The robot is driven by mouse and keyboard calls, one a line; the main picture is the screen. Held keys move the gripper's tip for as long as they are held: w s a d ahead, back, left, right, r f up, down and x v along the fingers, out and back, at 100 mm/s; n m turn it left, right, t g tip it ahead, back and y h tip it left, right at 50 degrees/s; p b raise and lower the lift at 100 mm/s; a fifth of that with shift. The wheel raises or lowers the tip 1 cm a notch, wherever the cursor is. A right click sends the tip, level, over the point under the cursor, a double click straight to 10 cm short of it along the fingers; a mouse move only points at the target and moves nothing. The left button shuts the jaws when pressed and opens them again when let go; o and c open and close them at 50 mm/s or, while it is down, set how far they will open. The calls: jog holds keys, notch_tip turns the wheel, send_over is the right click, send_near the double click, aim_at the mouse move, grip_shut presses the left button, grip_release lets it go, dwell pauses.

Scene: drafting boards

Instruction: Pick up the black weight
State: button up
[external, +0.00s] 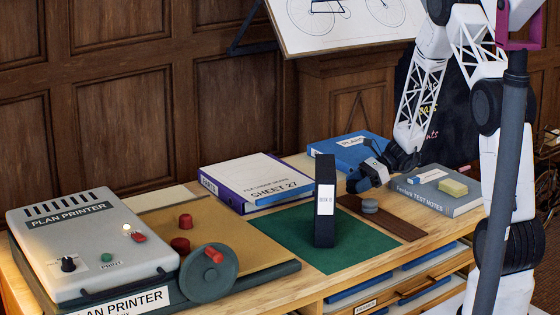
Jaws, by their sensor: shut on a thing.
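My gripper (358,184) is above the brown strip (398,223), near the table's middle right. It is shut on a small dark thing that looks like the black weight; its outline blends with the dark fingers. A grey round disc (370,206) lies on the brown strip just below my gripper. A tall black box file (324,222) with a white label stands upright on the green mat (275,235), left of my gripper.
Behind are a white-and-purple binder (250,180) and a blue book (345,148). A grey book (437,190) with a yellow block (453,187) on it lies right. The plan printer (92,240) and red knobs are left. Bare mat surrounds the box file.

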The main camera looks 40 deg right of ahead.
jog(key=s, duration=0.4)
jog(key=s+a+r, duration=0.1)
jog(key=s, duration=0.9)
jog(key=shift+s+a+r, duration=0.15)
jog(key=shift+s+a, duration=0.1)
jog(key=shift+a, duration=0.05)
